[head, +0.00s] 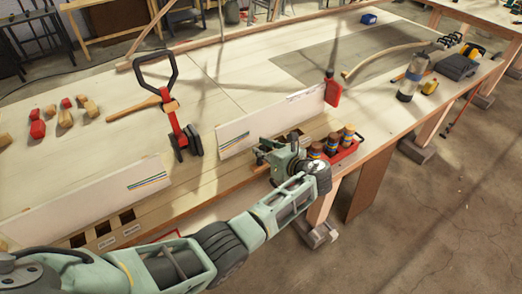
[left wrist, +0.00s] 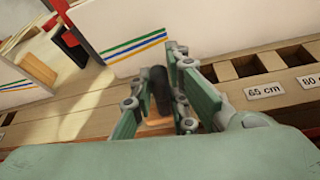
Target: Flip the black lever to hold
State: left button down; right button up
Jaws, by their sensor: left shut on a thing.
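In the left wrist view the black lever (left wrist: 160,88) stands up between the two fingers of my left gripper (left wrist: 157,72). The gripper is shut on it. The lever rises above an orange-brown wooden piece (left wrist: 158,125) in the slotted rail. I cannot read any hold mark. My right gripper is not in view.
A red tray (head: 345,152) with several brown jars stands just right of the gripper. White striped panels (head: 110,195) line the slotted rail (left wrist: 290,72). The table's middle is largely clear.

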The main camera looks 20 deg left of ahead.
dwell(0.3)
pick_arm(q)
jog(key=c, duration=1.7)
grip_release()
jog(key=shift+d, duration=0.1)
notch_tip(320, 180, up, 10)
